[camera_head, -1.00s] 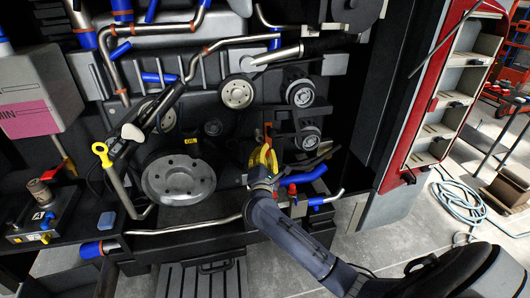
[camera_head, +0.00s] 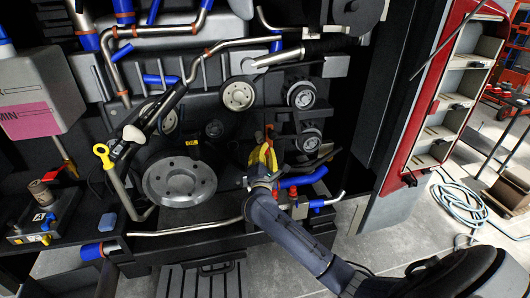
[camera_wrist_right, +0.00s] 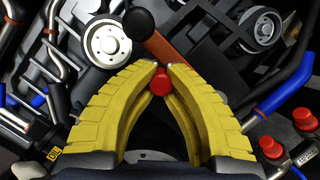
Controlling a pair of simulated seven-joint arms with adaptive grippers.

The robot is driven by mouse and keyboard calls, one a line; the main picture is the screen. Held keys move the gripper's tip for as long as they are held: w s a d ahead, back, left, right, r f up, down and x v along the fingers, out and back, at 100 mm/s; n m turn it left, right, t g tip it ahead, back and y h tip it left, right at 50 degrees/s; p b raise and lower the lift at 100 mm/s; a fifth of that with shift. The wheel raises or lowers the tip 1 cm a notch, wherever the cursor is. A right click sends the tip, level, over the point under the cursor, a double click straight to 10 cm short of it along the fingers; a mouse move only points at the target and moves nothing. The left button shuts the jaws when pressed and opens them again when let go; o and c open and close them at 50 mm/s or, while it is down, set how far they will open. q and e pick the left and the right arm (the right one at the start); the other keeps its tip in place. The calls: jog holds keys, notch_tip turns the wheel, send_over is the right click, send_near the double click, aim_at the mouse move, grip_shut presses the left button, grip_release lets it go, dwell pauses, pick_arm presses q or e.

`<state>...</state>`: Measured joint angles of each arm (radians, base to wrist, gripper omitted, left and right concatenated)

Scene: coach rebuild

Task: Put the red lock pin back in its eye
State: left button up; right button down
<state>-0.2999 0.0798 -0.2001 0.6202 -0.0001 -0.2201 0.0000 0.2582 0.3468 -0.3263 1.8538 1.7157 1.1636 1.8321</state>
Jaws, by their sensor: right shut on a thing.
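My right gripper (camera_head: 266,147), with yellow fingers, is in front of the engine's lower middle, just right of the large round flywheel-like disc. In the right wrist view its fingertips (camera_wrist_right: 160,72) close on a small round red piece, seemingly the head of the red lock pin (camera_wrist_right: 160,83). The rest of the pin is hidden. An orange-brown bar with a black grip (camera_wrist_right: 158,42) lies just beyond the fingertips; I cannot tell whether it touches them. I cannot make out the eye. My left gripper is not in view.
Blue hose (camera_head: 302,178) and capped red fittings (camera_wrist_right: 271,148) sit close right of the gripper. Pulleys (camera_head: 238,95) stand above it. The large round disc (camera_head: 180,182) is to its left. A red-edged shelf cabinet (camera_head: 440,115) and a coiled hose (camera_head: 462,208) are at the right.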

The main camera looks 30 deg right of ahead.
jog(key=c, duration=0.9)
grip_release()
jog(key=shift+c, duration=0.2)
jog(key=v, duration=0.8)
dwell(0.4)
jog(key=v, duration=1.2)
